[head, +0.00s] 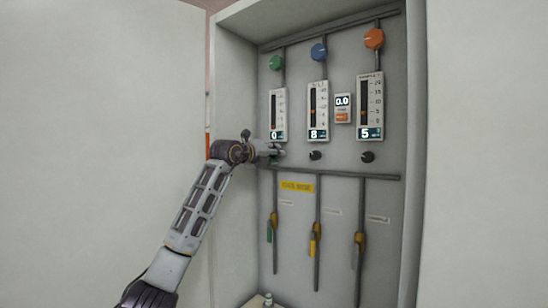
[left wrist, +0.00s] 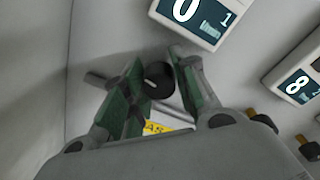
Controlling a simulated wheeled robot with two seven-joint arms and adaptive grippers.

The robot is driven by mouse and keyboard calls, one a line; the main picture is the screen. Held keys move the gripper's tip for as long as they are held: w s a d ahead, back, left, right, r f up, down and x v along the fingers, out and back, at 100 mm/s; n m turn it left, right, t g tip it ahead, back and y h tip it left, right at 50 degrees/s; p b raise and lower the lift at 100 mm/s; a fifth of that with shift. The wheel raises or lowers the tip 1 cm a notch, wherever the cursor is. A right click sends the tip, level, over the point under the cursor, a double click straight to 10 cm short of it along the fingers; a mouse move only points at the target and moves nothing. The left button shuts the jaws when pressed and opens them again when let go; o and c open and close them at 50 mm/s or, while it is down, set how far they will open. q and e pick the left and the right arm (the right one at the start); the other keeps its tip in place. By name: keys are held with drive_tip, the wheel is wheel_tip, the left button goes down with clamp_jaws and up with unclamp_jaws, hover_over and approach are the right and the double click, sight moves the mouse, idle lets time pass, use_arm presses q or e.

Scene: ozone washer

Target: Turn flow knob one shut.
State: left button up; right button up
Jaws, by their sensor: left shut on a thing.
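Flow knob one is a small black knob (left wrist: 158,77) with a pale index line, below the leftmost flow meter (head: 278,115). That meter's display (head: 276,135) reads 0, and it also shows in the left wrist view (left wrist: 190,15). My left gripper (head: 276,153) reaches the panel there and covers the knob in the head view. In the left wrist view my gripper's green-padded fingers (left wrist: 157,88) stand on either side of the knob, shut on it. My right gripper is in neither view.
Two more black knobs, the middle one (head: 315,155) and the right one (head: 367,157), sit to the right under meters reading 8 and 5. A pipe rail (head: 340,175) with yellow-handled valves (head: 315,245) runs below. The cabinet's left wall (head: 237,60) is close to my left arm.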

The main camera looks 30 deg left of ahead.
use_arm(q)
drive_tip(key=n, duration=0.5)
drive_tip(key=shift+n+h, duration=0.3)
drive_tip(key=shift+n, duration=0.1)
drive_tip(key=n, duration=0.5)
drive_tip(key=shift+b, duration=0.35)
drive_tip(key=shift+c, duration=0.2)
drive_tip(key=o, duration=0.8)
drive_tip(key=shift+s, duration=0.1)
drive_tip(key=s+a, duration=0.1)
drive_tip(key=s, duration=1)
drive_tip(key=shift+s+a+r, duration=0.2)
drive_tip(key=shift+s+a, duration=0.05)
drive_tip(key=shift+s, duration=0.1)
